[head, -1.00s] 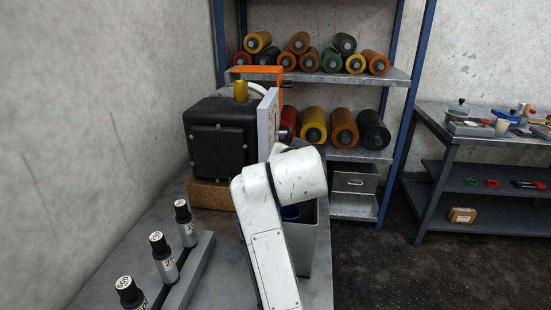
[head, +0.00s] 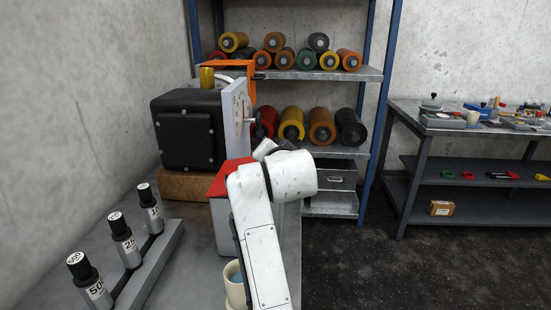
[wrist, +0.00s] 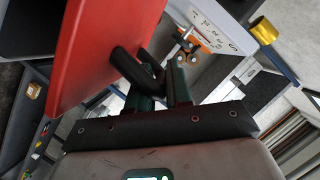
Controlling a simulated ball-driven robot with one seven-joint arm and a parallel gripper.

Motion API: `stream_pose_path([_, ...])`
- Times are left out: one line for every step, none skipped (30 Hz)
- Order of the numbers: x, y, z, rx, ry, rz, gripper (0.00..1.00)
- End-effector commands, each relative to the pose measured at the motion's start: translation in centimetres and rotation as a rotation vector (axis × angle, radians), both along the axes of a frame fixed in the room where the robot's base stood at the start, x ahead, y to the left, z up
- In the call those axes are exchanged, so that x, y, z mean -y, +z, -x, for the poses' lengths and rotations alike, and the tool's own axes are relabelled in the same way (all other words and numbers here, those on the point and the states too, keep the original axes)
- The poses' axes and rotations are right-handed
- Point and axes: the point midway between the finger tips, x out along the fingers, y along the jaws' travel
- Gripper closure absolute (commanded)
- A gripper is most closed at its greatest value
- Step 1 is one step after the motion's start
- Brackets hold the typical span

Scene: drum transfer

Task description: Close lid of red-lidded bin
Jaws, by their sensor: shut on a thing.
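The bin's red lid (head: 226,178) shows left of my arm in the head view, above the light grey bin body (head: 221,236). The arm covers the rest of lid and bin, so I cannot tell whether the lid lies fully flat on the rim. In the wrist view the red lid (wrist: 95,45) fills the upper left, with a black bar handle (wrist: 128,68) along its side. My gripper (wrist: 163,80) is shut on this handle, its dark green fingers around one end. In the head view the fingers are hidden behind the arm.
A cream cup (head: 233,291) with something blue in it stands in front of the bin. A dial gauge panel (head: 238,115) and black machine (head: 187,130) stand behind. A rack of black-topped cylinders (head: 124,240) is at left. Shelves of coloured rollers (head: 322,127) are at the back.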

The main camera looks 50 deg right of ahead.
Motion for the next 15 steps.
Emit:
stream_pose_path([0.3,-0.5,0.2,0.0,-0.005,-0.001,1.0])
stream_pose_path([0.3,-0.6,0.2,0.0,-0.006,-0.002,1.0])
stream_pose_path([0.4,-0.8,0.3,0.0,-0.006,-0.002,1.0])
stream_pose_path([0.4,-1.0,0.4,0.0,-0.006,-0.002,1.0])
stream_pose_path([0.5,-1.2,0.4,0.0,-0.005,-0.001,1.0])
stream_pose_path([0.5,-1.4,0.5,-0.001,-0.006,-0.001,1.0])
stream_pose_path([0.6,-1.6,0.5,-0.001,-0.006,-0.001,1.0])
stream_pose_path([0.6,-1.8,0.6,-0.002,-0.006,-0.001,1.0])
stream_pose_path([0.6,-2.1,0.6,-0.002,-0.006,-0.001,1.0])
stream_pose_path([0.6,-2.3,0.6,-0.002,-0.006,-0.001,1.0])
stream_pose_path([0.6,-2.5,0.7,-0.002,-0.006,-0.001,1.0])
stream_pose_path([0.7,-2.7,0.7,-0.002,-0.006,-0.001,1.0])
stream_pose_path([0.7,-2.8,0.7,-0.002,-0.007,0.0,1.0])
stream_pose_path([0.7,-3.0,0.7,-0.002,-0.007,0.0,1.0])
stream_pose_path([0.7,-3.1,0.7,-0.002,-0.007,0.0,1.0])
